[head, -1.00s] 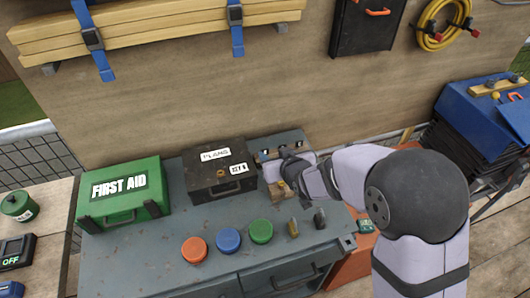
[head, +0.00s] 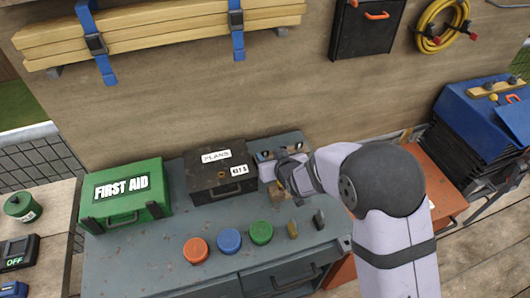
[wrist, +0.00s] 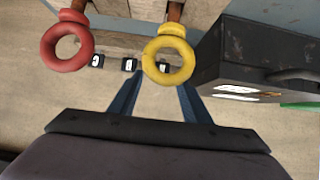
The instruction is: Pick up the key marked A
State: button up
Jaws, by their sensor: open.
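A wooden key rack (head: 277,193) stands at the back right of the grey bench, partly hidden behind my gripper. In the wrist view, a key with a red ring (wrist: 67,47) and a key with a yellow ring (wrist: 169,55) show at the rack (wrist: 110,42). Small dark tags (wrist: 129,65) with white marks sit on the rack; I cannot read an A, and the yellow ring partly covers one tag. My gripper (head: 279,172) is at the rack. Its fingers (wrist: 160,93) are apart, with the yellow ring just beyond and between their tips; nothing is held.
A dark box marked PLANS (head: 220,178) stands close beside the rack. A green first aid box (head: 125,197) is farther left.

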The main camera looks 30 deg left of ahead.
aim_at(265, 152)
jog(key=shift+p+x, duration=0.6)
jog(key=shift+x, duration=1.2)
jog(key=shift+s+a+f, duration=0.1)
grip_shut()
